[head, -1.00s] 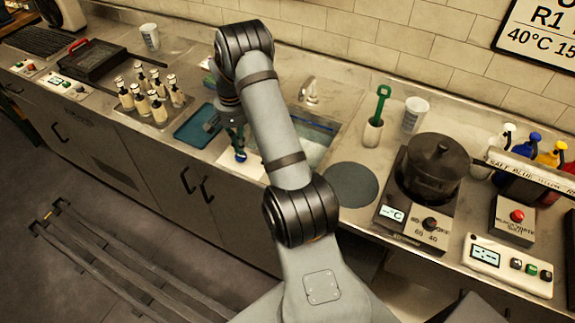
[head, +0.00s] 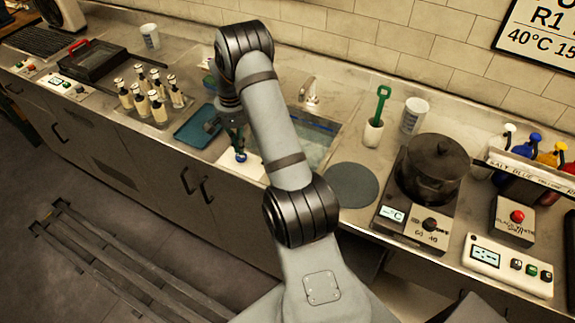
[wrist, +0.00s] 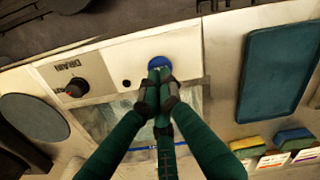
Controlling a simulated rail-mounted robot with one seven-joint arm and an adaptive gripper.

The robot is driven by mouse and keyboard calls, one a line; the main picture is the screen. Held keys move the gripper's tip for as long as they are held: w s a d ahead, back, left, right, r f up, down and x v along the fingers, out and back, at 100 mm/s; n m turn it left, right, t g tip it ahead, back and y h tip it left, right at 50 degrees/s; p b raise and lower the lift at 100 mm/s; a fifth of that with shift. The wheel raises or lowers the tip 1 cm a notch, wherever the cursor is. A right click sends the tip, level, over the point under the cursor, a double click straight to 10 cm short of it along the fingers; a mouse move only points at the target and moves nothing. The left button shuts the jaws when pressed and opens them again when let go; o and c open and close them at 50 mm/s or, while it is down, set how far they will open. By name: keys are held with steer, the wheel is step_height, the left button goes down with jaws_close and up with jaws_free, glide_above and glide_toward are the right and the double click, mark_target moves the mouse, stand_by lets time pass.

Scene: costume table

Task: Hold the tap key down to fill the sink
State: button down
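The tap key (wrist: 160,62) is a round blue button on a white panel (wrist: 120,62) at the sink's front edge. It also shows in the head view (head: 240,156). My gripper (wrist: 159,88) has dark green fingers with black tips, drawn together at the key. The tips overlap the key's near side and seem to touch it; how far it is pressed is hidden. The sink (head: 333,141) holds pale bluish water, partly hidden behind my arm. The tap (head: 309,90) stands at the sink's back edge.
A drain knob (wrist: 76,87) with a red mark sits beside the key. A blue tray (head: 196,127) lies left of the sink, with several bottles (head: 160,108) farther left. A lidded pot (head: 434,166) stands on a hotplate at right. Sponges (wrist: 293,137) lie near the sink.

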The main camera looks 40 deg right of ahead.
steer(key=shift+f, duration=0.15)
steer(key=shift+f+b, duration=1.25)
steer(key=shift+b, duration=0.1)
steer(key=shift+r, duration=0.2)
stand_by(3.5)
step_height(320, 180, up, 5)
steer(key=p, duration=0.3)
steer(key=shift+p, duration=0.35)
steer(key=shift+f, duration=0.1)
